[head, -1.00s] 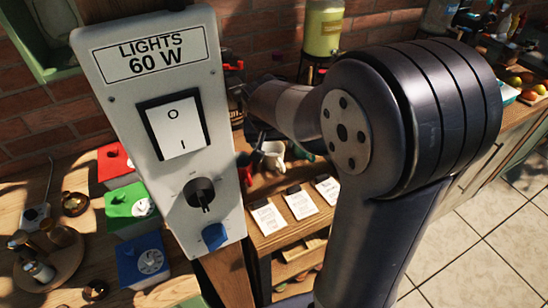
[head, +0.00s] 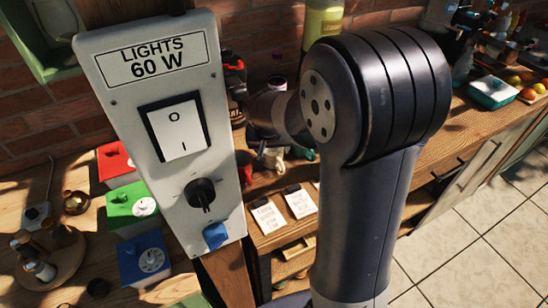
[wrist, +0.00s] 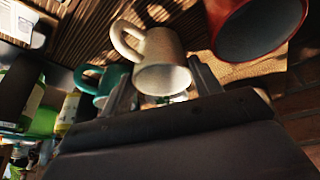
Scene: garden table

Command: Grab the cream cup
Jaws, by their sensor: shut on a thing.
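The cream cup (wrist: 160,62) shows in the wrist view with its handle to the left and its rim toward the camera. My gripper (wrist: 163,90) has one finger on each side of it and is shut on it. In the head view the cream cup (head: 273,157) is a small pale shape below my dark wrist, partly hidden. I cannot tell whether it touches the surface below.
A green cup (wrist: 101,83) is close on the left of the cream cup in the wrist view, and a red cup (wrist: 258,28) on the right. In the head view a lights panel (head: 160,130) blocks the left foreground. Paper cards (head: 300,201) lie in front of the cups.

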